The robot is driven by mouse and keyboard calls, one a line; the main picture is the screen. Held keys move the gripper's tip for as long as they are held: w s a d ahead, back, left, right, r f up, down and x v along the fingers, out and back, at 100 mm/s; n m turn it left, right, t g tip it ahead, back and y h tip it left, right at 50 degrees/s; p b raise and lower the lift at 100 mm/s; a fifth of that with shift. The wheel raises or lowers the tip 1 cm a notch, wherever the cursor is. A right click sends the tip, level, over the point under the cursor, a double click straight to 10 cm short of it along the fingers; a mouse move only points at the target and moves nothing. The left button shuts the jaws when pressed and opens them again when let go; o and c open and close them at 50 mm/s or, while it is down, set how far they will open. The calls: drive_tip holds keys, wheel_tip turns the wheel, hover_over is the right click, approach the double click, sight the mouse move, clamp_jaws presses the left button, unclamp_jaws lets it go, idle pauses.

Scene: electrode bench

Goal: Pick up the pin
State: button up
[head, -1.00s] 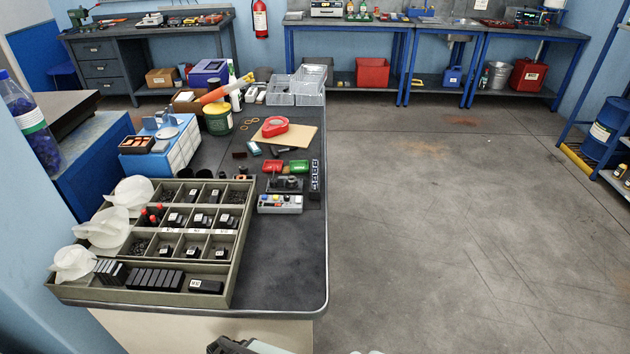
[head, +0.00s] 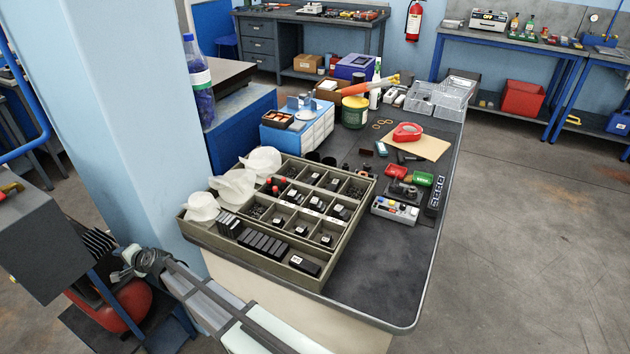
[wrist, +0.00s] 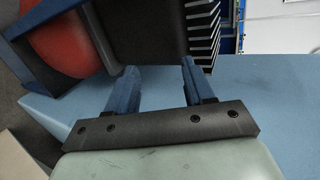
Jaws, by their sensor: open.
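I cannot make out a pin for certain in either view. The compartment tray (head: 330,277) on the bench holds small dark parts and some small red-tipped pieces (head: 275,183), too small to identify. A dark box-like unit (wrist: 135,40) with pale fins lies beyond the fingertips.
A blue wall column (head: 145,130) stands between the left equipment and the bench. A red rounded tank (head: 120,300) is by my gripper. White crumpled cups (head: 235,187) lie on the tray's left side. The bench's front right corner (head: 385,300) is clear.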

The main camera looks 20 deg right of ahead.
wheel_tip(320, 180, up, 27)
drive_tip(key=w+n+g+y, duration=0.1)
drive_tip(key=n+g+y, duration=0.35)
drive_tip(key=n, duration=0.25)
drive_tip(key=s+d+r+n+g+y, duration=0.2)
drive_tip(key=d+r+n, duration=0.25)
drive_tip(key=r, duration=0.55)
drive_tip(key=s+d+r+n+g+y, duration=0.1)
drive_tip(key=s+d+r+n+g, duration=0.3)
drive_tip(key=r, duration=0.6)
drive_tip(key=w+d+f+m+t+h, duration=0.1)
drive_tip(key=w+d+f+t+h, duration=0.25)
drive_tip(key=d, duration=1.25)
drive_tip(key=w+d+f+m+t+h, duration=0.25)
drive_tip(key=w+d+f, duration=0.2)
drive_tip(key=d, duration=1.05)
drive_tip(key=w+d+f+t+h, duration=0.3)
drive_tip(key=d+f, duration=0.2)
drive_tip(key=d, duration=1.1)
drive_tip(key=m+g+h, duration=0.3)
drive_tip(key=m+h, duration=0.3)
drive_tip(key=h, duration=0.4)
approach(438, 192)
drive_tip(key=x, duration=0.3)
drive_tip(key=shift+w+d+f, duration=0.15)
drive_tip(key=shift+w+f, duration=0.1)
drive_tip(key=shift+w, duration=0.05)
drive_tip(key=shift+x, duration=2.7)
drive_tip(key=shift+s, duration=0.2)
clamp_jaws()
